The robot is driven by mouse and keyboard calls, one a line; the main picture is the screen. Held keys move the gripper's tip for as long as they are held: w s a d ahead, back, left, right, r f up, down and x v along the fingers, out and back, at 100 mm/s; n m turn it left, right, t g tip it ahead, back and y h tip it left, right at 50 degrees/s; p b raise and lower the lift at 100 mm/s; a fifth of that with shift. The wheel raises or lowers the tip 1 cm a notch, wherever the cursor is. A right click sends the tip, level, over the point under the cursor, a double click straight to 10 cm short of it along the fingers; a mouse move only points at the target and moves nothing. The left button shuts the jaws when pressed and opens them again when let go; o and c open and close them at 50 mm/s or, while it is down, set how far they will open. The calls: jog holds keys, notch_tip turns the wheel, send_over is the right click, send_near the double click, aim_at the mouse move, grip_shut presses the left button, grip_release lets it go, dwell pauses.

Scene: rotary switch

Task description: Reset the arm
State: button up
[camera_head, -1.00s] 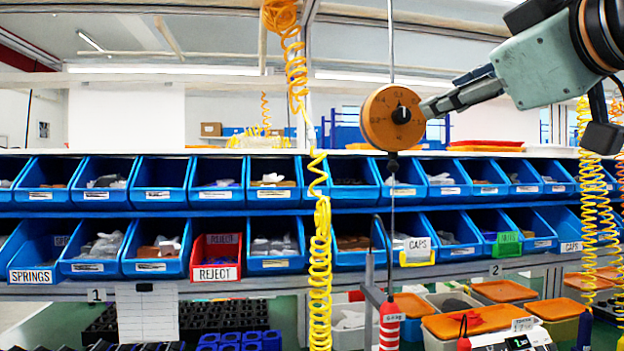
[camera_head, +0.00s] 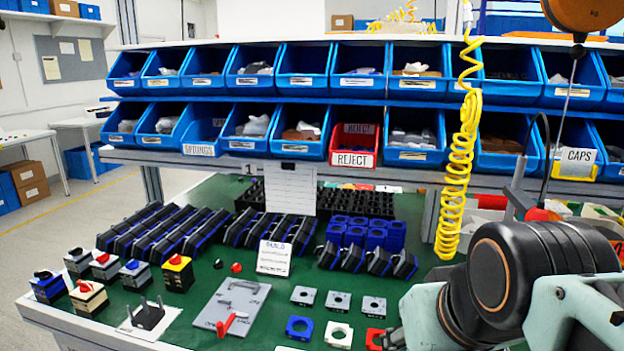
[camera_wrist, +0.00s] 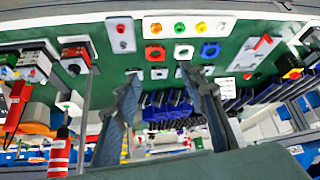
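My gripper (camera_wrist: 160,78) shows in the wrist view with its two dark fingers spread apart and nothing between them, above the green bench. In the head view my grey-green and black arm fills the lower right, and its gripper end is hidden or out of frame. Rotary switch units with coloured knobs, such as a yellow one with a red knob (camera_head: 178,272), stand at the left of the green bench top (camera_head: 130,300). A grey plate fixture (camera_head: 232,305) with a red clamp lies at the front middle.
Small square plates (camera_head: 338,301) lie left of my arm. A yellow coiled hose (camera_head: 459,170) and an orange round balancer (camera_head: 582,12) hang close to the arm. Blue bins and a red REJECT bin (camera_head: 354,145) line the back. Black-and-blue parts (camera_head: 160,232) fill the bench middle.

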notch_tip(320, 180, down, 4)
jog(key=s+g, duration=0.1)
jog(key=s, duration=0.2)
notch_tip(320, 180, up, 18)
jog(key=w+p, duration=0.1)
jog(key=p, duration=1.7)
jog(key=shift+a+m, duration=0.2)
jog(key=shift+m, duration=0.1)
